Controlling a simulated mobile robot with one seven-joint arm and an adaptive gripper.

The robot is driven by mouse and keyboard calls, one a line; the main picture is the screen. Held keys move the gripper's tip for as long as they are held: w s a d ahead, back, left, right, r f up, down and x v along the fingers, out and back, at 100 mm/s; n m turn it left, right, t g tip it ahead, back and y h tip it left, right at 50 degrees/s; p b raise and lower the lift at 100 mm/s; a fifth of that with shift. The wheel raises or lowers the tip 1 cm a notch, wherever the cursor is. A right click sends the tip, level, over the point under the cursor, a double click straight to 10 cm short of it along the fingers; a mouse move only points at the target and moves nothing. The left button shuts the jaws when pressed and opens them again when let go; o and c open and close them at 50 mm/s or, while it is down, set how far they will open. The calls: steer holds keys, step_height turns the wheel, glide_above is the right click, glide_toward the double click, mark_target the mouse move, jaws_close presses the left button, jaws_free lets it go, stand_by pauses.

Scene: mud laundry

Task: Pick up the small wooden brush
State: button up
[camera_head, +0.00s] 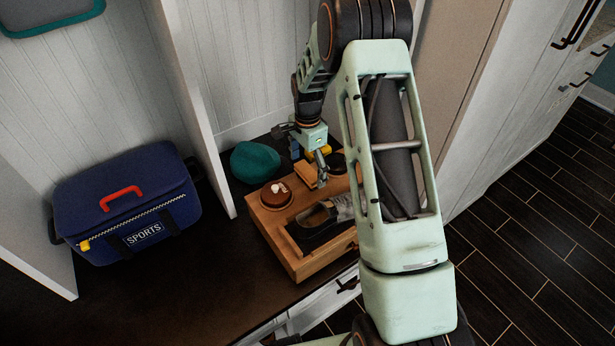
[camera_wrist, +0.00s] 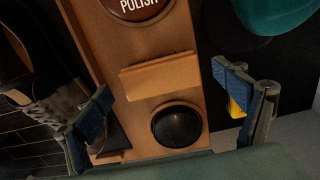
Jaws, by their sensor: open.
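The small wooden brush (camera_wrist: 160,77) is a light brown block with a rough upper edge. It lies on the wooden shoe-care box (camera_wrist: 100,42), between the polish tin (camera_wrist: 138,8) and a round black item (camera_wrist: 177,125). In the head view the brush (camera_head: 305,175) shows partly, beside my gripper (camera_head: 318,177). My gripper also shows in the wrist view (camera_wrist: 165,98), with its blue-padded fingers wide apart on either side of the brush. It is open and empty. I cannot tell its exact height above the box.
A dark shoe (camera_head: 322,220) lies in the box, left of the brush in the wrist view. A teal rounded item (camera_head: 255,162) and a yellow item (camera_head: 320,152) are close by. A blue sports bag (camera_head: 125,205) stands left, beyond a white divider (camera_head: 195,110).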

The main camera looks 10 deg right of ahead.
steer(key=shift+f, duration=0.95)
steer(key=c, duration=1.4)
steer(key=shift+r, duration=0.1)
steer(key=shift+r, duration=0.45)
step_height(320, 180, up, 2)
steer(key=shift+w+r, duration=0.1)
steer(key=shift+r, duration=0.15)
steer(key=s+r, duration=0.3)
steer(key=s, duration=0.1)
steer(key=s+r+p, duration=0.1)
steer(key=s+r, duration=0.2)
steer(key=s, duration=0.2)
steer(key=s+r+p, duration=0.1)
steer(key=s+r, duration=0.2)
steer(key=s, duration=0.2)
steer(key=shift+d+r, duration=0.3)
steer(key=shift+d, duration=0.05)
